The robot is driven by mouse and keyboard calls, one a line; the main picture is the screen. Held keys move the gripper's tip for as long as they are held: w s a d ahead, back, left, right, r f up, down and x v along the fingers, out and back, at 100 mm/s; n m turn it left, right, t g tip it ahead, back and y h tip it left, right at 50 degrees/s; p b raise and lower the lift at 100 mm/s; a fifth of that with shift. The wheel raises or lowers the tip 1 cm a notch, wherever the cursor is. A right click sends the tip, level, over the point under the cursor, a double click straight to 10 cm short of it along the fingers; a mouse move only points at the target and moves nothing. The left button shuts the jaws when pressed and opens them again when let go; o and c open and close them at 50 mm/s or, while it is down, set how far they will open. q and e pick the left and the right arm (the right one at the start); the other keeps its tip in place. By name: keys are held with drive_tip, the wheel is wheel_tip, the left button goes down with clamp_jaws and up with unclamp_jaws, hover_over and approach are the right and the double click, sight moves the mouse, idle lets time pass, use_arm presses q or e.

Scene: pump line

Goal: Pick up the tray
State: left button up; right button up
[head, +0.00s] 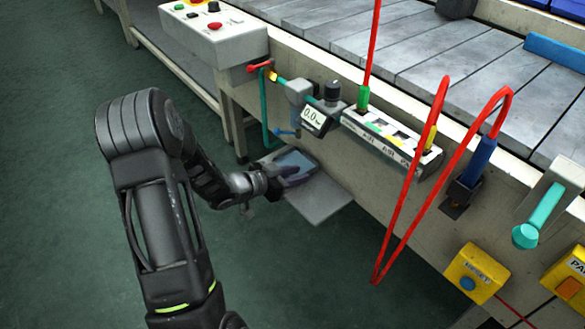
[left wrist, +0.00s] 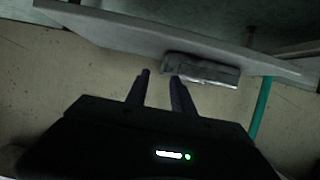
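The tray (head: 297,160) looks like a small, shallow grey-blue tray. It lies on a light grey shelf (head: 322,199) low on the side of the machine. In the left wrist view the tray (left wrist: 208,73) shows as a grey metallic side on the shelf (left wrist: 130,32). My left gripper (head: 294,175) is at the tray's near side and partly covers it. In the left wrist view its fingers (left wrist: 160,77) are apart with a gap between them. One fingertip overlaps the tray's end; I cannot tell whether they touch. My right gripper is not in view.
A gauge reading 0.0 (head: 313,117) and a teal pipe (head: 265,120) are above the shelf. A red hose (head: 408,190) hangs to the right. A control box (head: 213,33) stands at upper left. The green floor (head: 60,150) at left is clear.

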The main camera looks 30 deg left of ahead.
sight(307, 172)
use_arm(q)
drive_tip(key=b+x, duration=0.1)
drive_tip(key=x, duration=0.1)
drive_tip(key=b+x, duration=0.1)
drive_tip(key=x, duration=0.1)
drive_tip(key=shift+a+f, duration=0.2)
drive_tip(key=shift+a, duration=0.05)
drive_tip(key=shift+w+d, duration=0.15)
drive_tip(key=shift+w, duration=0.3)
drive_tip(key=shift+c, duration=0.2)
clamp_jaws()
idle(1.0)
